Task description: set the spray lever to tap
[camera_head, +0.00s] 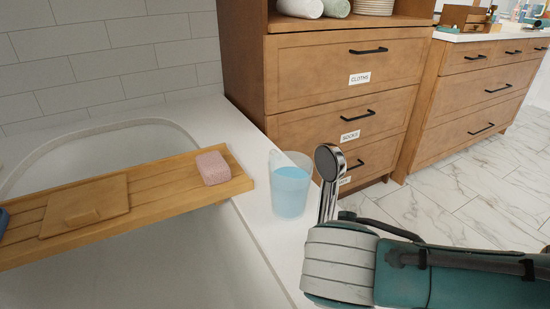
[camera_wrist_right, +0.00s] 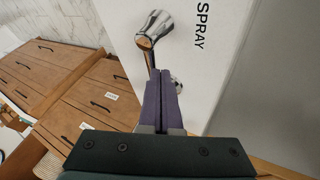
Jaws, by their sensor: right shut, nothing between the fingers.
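The chrome lever (camera_wrist_right: 154,28) shows in the right wrist view on a white surface, with its rounded end up beside the word SPRAY. Its lower part passes behind my right gripper (camera_wrist_right: 164,78). The purple fingers are shut together with nothing between them, close to the lever; I cannot tell whether they touch it. A small chrome part (camera_wrist_right: 177,86) shows just right of the fingers. In the head view my right arm comes in from the right, and its fingers and the lever are hidden. A chrome hand shower (camera_head: 328,180) stands upright behind my wrist. My left gripper is not in view.
A wooden tray (camera_head: 160,201) spans the bathtub (camera_head: 150,265), with a pink soap bar (camera_head: 212,168) on it. A cup of blue liquid (camera_head: 290,190) stands on the white rim beside the hand shower. Wooden drawers (camera_head: 340,70) stand behind. Marble floor is free at right.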

